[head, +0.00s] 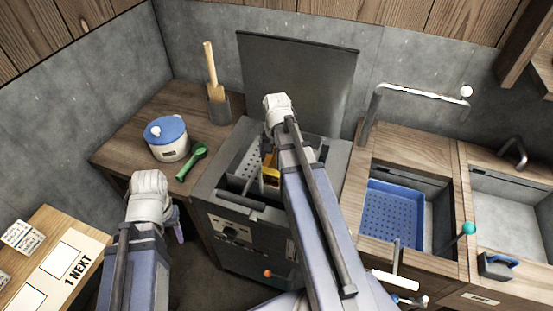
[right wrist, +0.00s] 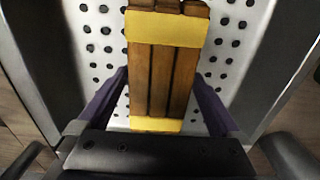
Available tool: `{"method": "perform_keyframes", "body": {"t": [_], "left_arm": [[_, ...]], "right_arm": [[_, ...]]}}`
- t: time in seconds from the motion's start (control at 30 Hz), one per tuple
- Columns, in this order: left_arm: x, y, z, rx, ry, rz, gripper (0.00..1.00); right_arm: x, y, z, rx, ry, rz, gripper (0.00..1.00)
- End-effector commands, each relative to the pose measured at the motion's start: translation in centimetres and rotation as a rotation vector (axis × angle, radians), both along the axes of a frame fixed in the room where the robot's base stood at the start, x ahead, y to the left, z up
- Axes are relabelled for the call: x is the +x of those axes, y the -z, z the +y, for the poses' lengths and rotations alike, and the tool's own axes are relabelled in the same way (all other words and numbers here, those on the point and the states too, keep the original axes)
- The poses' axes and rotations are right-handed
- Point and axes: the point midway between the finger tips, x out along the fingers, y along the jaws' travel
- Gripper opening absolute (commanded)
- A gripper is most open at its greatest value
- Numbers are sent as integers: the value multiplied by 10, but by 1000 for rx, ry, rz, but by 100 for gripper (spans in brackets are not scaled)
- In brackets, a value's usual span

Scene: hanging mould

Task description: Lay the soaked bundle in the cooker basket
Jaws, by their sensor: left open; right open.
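The bundle of brown wooden sticks with two yellow bands (right wrist: 165,75) lies over the pale perforated basket bottom (right wrist: 95,45) in the right wrist view. In the head view only a bit of its yellow (head: 271,174) shows beside my right arm, inside the cooker (head: 232,213). My right gripper (right wrist: 160,85) is open, with one purple finger on each side of the bundle, apart from it.
A blue-lidded pot (head: 167,138), a green scoop (head: 192,161) and a wooden-handled tool in a holder (head: 215,85) stand left of the cooker. The cooker's raised lid (head: 295,80) stands behind.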

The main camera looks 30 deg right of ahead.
Motion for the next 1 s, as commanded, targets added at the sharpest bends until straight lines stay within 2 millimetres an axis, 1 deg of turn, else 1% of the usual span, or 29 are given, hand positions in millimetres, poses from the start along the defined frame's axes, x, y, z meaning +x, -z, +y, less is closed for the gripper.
{"method": "perform_keyframes", "body": {"t": [0.17,0.27,0.47,0.9,1.0], "left_arm": [[0,-8,0,0,0,0,50],[0,-17,0,0,0,0,50],[0,-43,0,0,0,0,50],[0,-109,0,0,0,0,50],[0,-118,0,0,0,0,50]], "right_arm": [[0,-8,0,0,0,0,100],[0,-17,0,0,0,0,100],[0,-43,0,0,0,0,100],[0,-109,0,0,0,0,100],[0,-118,0,0,0,0,100]]}}
